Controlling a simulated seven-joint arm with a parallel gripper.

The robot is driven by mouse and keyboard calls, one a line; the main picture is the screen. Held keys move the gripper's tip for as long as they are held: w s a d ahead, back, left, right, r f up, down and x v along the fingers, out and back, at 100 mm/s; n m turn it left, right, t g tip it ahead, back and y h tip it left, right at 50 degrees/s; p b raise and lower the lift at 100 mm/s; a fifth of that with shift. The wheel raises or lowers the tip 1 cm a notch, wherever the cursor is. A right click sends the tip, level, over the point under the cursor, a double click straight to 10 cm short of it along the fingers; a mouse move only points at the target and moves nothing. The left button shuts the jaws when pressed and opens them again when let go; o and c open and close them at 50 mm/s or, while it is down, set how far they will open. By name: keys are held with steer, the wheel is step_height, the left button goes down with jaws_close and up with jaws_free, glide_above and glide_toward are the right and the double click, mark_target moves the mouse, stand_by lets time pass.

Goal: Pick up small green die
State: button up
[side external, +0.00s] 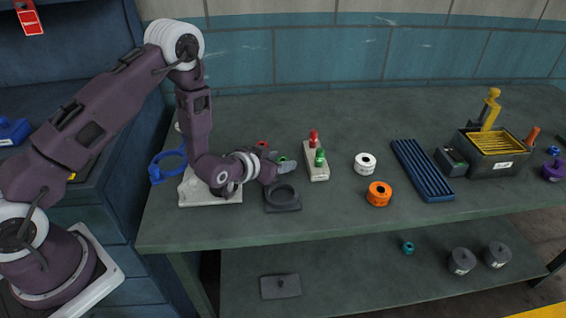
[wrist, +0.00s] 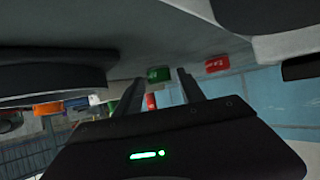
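The small green die (wrist: 158,75) sits on the bench top, just beyond and between my fingertips in the wrist view. In the side external view only a sliver of the green die (side external: 282,160) shows behind my gripper (side external: 288,166). My gripper (wrist: 157,84) has its two fingers apart with nothing held between them. It is low over the bench, pointing roughly level. I cannot tell whether the fingers reach around the die.
A red die (wrist: 217,65) is beside the green one. A dark ring block (side external: 283,197) is close in front of my gripper. A beige stand with red and green pegs (side external: 318,172) is to the right, then white (side external: 365,163) and orange (side external: 379,194) spools.

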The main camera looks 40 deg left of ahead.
jaws_close()
